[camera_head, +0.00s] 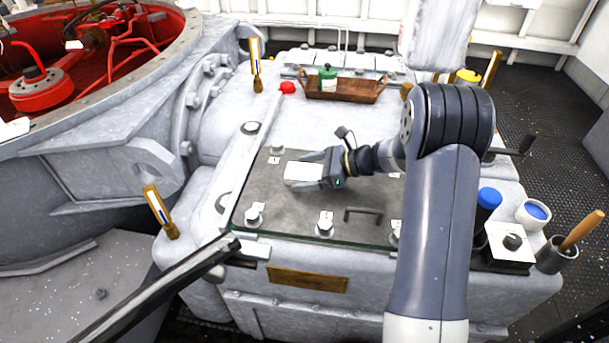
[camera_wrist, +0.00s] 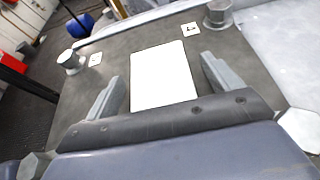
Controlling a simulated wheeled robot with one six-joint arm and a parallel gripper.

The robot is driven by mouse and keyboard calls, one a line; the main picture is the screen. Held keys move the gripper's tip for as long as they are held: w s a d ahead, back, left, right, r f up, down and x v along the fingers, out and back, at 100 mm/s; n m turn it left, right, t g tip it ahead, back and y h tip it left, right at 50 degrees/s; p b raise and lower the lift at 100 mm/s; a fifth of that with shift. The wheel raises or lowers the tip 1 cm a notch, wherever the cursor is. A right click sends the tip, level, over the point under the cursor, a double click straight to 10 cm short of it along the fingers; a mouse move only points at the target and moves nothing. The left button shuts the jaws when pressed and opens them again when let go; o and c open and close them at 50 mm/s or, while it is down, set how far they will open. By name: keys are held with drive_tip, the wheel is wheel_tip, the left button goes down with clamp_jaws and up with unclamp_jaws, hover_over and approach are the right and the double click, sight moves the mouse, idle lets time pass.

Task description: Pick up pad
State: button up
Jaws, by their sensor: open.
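The pad, a plain white rectangle (camera_head: 303,172), lies on the dark grey cover plate (camera_head: 290,204) of the machine. In the wrist view the white pad (camera_wrist: 163,77) lies between my two grey fingers, with a gap on each side. My gripper (camera_head: 312,171) is open and reaches from the right over the plate, its fingers pointing left along the pad. The fingers also show in the wrist view (camera_wrist: 160,72). The near end of the pad is hidden by the gripper body. I cannot tell the height of the fingers above the plate.
Bolts with small numbered labels stand around the plate, including a front bolt (camera_head: 325,226). A black handle (camera_head: 363,214) rises from the plate. A brown tray (camera_head: 342,91) with a green-capped bottle (camera_head: 327,78) is behind. A blue-capped cylinder (camera_head: 487,203) and brush cup (camera_head: 556,256) stand right.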

drive_tip(key=shift+a+f, duration=0.1)
drive_tip(key=shift+a, duration=0.15)
drive_tip(key=shift+c, duration=0.4)
drive_tip(key=c, duration=1)
drive_tip(key=shift+o, duration=0.2)
